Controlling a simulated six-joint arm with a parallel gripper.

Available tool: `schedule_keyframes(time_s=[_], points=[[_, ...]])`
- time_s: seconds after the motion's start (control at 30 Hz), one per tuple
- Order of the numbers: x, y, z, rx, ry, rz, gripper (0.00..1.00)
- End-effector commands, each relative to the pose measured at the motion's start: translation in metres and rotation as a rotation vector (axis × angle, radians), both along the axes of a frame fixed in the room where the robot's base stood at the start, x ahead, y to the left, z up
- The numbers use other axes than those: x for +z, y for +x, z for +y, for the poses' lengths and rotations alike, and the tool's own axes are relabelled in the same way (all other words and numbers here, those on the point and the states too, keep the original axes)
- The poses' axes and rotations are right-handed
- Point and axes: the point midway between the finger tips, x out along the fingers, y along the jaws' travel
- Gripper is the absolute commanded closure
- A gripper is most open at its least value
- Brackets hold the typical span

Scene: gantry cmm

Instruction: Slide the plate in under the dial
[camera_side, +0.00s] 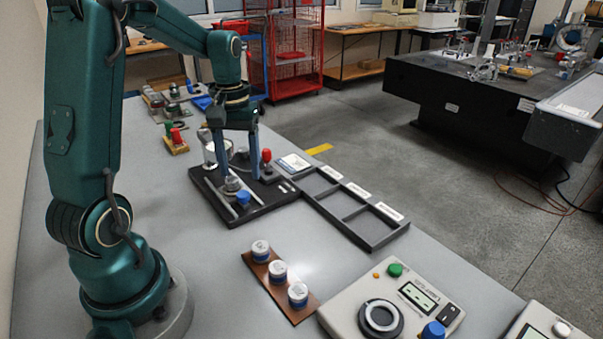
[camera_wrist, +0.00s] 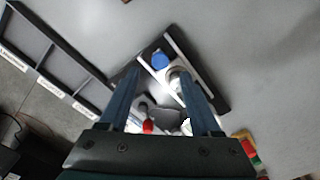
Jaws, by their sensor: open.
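A black fixture base (camera_side: 268,197) with two pale rails (camera_side: 218,197) lies on the grey bench under my gripper; it also shows in the wrist view (camera_wrist: 212,97). A blue knob (camera_side: 243,197) and a grey round piece (camera_side: 232,184) sit between the rails. A red-knobbed lever (camera_side: 266,156) stands at the right edge. A round whitish part, apparently the dial (camera_side: 209,153), is behind my fingers. I cannot clearly tell the plate from the other fixture parts. My gripper (camera_side: 241,177) points down, open, its fingers (camera_wrist: 157,72) apart around the grey piece's area; contact cannot be told.
A brown board (camera_side: 305,311) with several blue-and-white pots and a control box (camera_side: 345,318) are nearer. Bench left of the fixture is clear.

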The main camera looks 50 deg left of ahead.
Motion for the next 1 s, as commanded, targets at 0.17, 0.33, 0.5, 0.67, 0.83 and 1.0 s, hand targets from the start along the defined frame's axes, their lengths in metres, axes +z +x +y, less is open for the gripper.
schedule_keyframes(time_s=[0.17,0.33,0.5,0.67,0.83,1.0], points=[[0.0,0.0,0.0,0.098,0.0,0.0,0.35],[0.0,0.0,0.0,0.385,-0.001,0.001,0.35],[-0.001,0.0,0.0,0.589,-0.002,0.002,0.35],[-0.013,-0.001,0.0,0.633,-0.003,0.006,0.35],[-0.035,-0.001,0.0,0.63,-0.004,0.007,0.35],[-0.049,-0.001,0.0,0.628,-0.003,0.003,0.35]])
